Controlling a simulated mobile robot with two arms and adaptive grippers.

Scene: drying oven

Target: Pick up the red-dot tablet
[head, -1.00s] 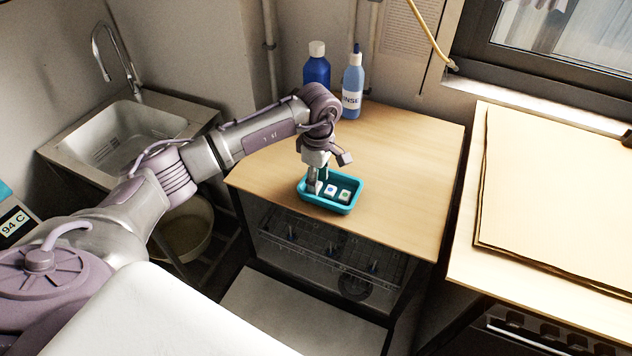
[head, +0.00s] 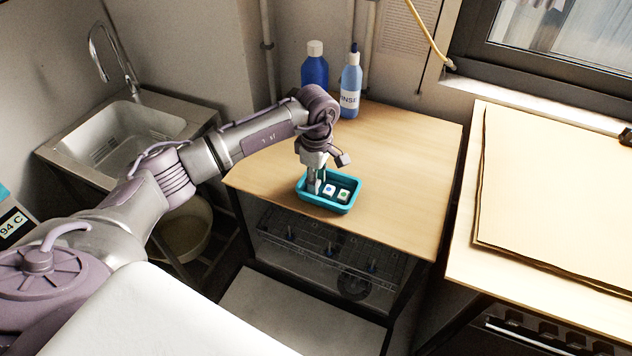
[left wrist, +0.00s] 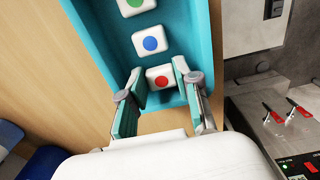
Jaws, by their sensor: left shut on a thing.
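The red-dot tablet (left wrist: 161,78) is a white rounded block with a red dot on its top. It sits in the teal tray (head: 330,208), in line with a blue-dot tablet (left wrist: 150,41) and a green-dot tablet (left wrist: 134,5). My left gripper (left wrist: 158,70) reaches down into the tray's left end, with one finger on each side of the red-dot tablet, and is shut on it. In the head view my left gripper (head: 317,188) mostly hides that tablet. The blue-dot (head: 329,190) and green-dot (head: 344,195) tablets lie free to its right. My right gripper is not in view.
The tray stands near the front edge of a wooden top (head: 405,165) above a glass-fronted oven (head: 325,257). A dark blue bottle (head: 314,72) and a light blue rinse bottle (head: 352,88) stand at the back. A sink (head: 115,135) is at the left. The wooden top is clear right of the tray.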

